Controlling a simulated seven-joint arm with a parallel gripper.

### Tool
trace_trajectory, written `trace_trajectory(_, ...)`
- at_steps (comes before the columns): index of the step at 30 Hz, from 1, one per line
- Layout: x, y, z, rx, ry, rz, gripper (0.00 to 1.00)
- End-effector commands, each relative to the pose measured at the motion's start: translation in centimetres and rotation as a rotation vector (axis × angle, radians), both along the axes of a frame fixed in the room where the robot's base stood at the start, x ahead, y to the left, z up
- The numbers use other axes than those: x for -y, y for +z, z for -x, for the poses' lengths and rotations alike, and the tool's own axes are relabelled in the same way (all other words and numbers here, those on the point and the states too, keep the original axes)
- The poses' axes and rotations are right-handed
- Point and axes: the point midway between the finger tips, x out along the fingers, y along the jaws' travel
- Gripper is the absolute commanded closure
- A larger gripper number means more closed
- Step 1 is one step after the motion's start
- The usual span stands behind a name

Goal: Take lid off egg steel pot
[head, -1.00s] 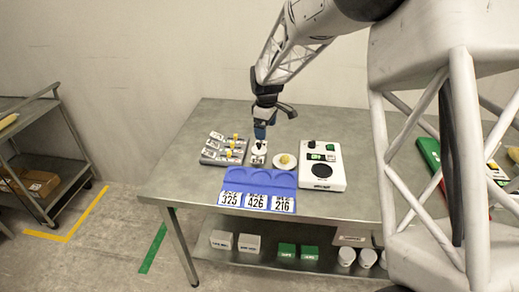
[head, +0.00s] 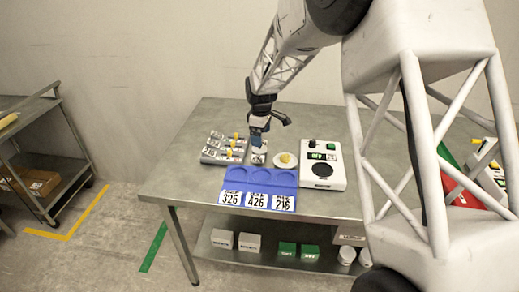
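My gripper (head: 257,139) points down over the far middle of the steel table. Right below it is a small pale, silvery round pot (head: 259,157), partly hidden by the fingers. A lighter shape shows between the fingertips and the pot. I cannot tell whether it is the lid or part of the gripper, nor whether the fingers touch or hold it. To the right of the pot, a white dish (head: 285,166) carries a yellow, egg-like item (head: 285,158).
A blue tray (head: 265,181) with round hollows and labels 325, 426 and 216 lies in front. A white scale (head: 322,172) stands to the right. Grey holders with yellow bits (head: 224,149) lie to the left. The table's left end (head: 175,175) is clear.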

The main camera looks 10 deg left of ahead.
Motion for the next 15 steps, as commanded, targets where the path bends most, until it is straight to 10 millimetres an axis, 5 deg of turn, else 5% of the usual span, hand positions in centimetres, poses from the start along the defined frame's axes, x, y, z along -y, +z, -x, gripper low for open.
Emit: trace_trajectory(15,-0.02,-0.9,0.01,-0.001,0.0,0.0,0.07)
